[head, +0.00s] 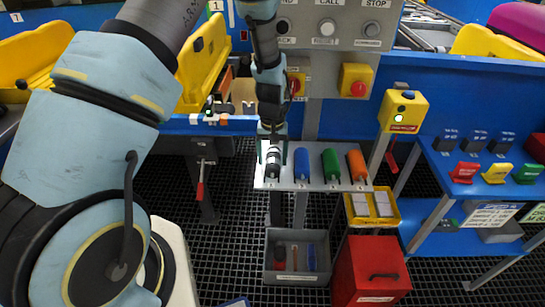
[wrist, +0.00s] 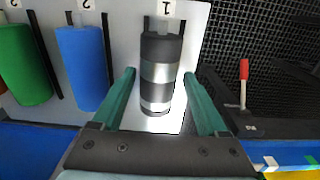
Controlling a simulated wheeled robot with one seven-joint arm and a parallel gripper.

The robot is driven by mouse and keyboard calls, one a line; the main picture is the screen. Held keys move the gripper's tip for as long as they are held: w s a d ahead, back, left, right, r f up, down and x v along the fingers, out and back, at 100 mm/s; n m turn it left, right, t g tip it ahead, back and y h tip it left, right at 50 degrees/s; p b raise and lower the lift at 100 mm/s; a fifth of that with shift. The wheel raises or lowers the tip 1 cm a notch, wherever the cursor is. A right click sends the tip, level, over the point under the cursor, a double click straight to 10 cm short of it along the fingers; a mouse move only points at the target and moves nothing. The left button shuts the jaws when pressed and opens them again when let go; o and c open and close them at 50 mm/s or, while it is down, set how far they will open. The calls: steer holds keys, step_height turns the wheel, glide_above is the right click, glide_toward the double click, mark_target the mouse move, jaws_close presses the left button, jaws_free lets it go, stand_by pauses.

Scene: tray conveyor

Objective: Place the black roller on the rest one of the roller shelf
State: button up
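The black roller (wrist: 160,52), dark with silver bands, lies at the place labelled 1 on the pale roller shelf (wrist: 196,22). In the head view the black roller (head: 272,163) is at the left end of the shelf (head: 323,186). My gripper (head: 272,148) is over it, pointing down. In the wrist view my gripper (wrist: 159,74) is open, with one green finger on each side of the roller and a visible gap on both sides. The roller's far end sits at a dark holder by the label.
A blue roller (head: 302,165), a green roller (head: 331,165) and an orange roller (head: 357,165) lie to the right on the shelf. A grey bin (head: 297,277) and a red box (head: 370,270) stand below. A red-handled lever (head: 201,185) is left of the shelf.

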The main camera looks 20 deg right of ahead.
mark_target(272, 156)
steer(key=shift+o, duration=0.5)
steer(key=shift+r, duration=0.1)
steer(key=shift+r, duration=0.15)
step_height(272, 156, up, 12)
steer(key=b, duration=0.3)
steer(key=w+a+r+n, duration=0.1)
steer(key=a+r, duration=0.1)
steer(key=a, duration=0.7)
steer(key=a+r+n, duration=0.1)
steer(key=a+r, duration=0.2)
steer(key=a, duration=0.6)
steer(key=s+a+r+n+t, duration=0.1)
steer(key=s+a, duration=0.5)
steer(key=a, duration=0.7)
steer(key=shift+s+r+n+t, duration=0.2)
steer(key=shift+n+t, duration=0.1)
steer(key=shift+n, duration=0.1)
